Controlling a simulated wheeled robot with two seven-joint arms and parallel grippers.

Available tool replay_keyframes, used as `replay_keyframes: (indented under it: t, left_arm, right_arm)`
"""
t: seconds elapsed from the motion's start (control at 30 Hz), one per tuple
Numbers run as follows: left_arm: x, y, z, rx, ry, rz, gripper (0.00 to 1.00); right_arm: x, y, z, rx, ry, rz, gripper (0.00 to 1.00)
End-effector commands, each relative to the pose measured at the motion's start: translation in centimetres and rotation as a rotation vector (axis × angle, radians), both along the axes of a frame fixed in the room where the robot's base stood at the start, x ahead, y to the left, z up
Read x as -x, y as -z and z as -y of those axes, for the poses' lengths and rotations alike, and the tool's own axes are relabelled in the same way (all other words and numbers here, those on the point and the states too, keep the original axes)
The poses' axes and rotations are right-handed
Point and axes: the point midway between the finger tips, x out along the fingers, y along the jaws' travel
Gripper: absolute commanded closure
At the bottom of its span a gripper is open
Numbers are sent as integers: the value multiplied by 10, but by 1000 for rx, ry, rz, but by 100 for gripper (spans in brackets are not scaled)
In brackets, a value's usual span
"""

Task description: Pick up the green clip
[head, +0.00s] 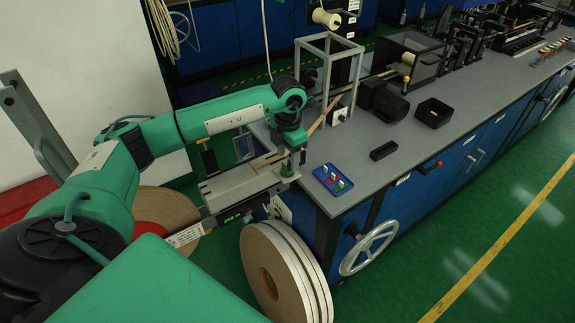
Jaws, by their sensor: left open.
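A small blue tray (322,171) lies on the near left end of the grey bench top. Several small clips stand in it, and a green clip (340,186) is at its near side, close to red and white ones. My left arm reaches in from the left, and its left gripper (293,160) points down at the bench's left end, left of the tray and apart from the clips. Its jaws are open, though the fingers are small and dark here. My right gripper is out of view.
A grey frame (327,40) stands behind my left gripper. A black block (383,150) and an open black bin (433,112) sit right of the tray, with bare bench between. Large tape rolls (262,265) stand on the floor below, beside a handwheel (369,248).

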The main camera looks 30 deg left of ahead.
Motion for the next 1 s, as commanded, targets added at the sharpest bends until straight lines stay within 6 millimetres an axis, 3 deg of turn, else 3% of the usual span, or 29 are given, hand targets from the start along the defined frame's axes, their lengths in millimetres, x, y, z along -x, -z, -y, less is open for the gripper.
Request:
replay_keyframes:
  t: [0.03,0.2,0.47,0.7,1.0]
  left_arm:
    - [2,5,-1,-1,0,-5,47]
    - [1,25,-1,-1,0,-2,47]
    - [1,29,-1,-1,0,0,47]
    - [1,28,-1,-1,0,0,94]
    - [1,27,-1,-1,0,0,95]
  right_arm:
    - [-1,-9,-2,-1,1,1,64]
    - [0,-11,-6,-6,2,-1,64]
    - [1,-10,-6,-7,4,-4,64]
    - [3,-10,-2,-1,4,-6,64]
    - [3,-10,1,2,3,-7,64]
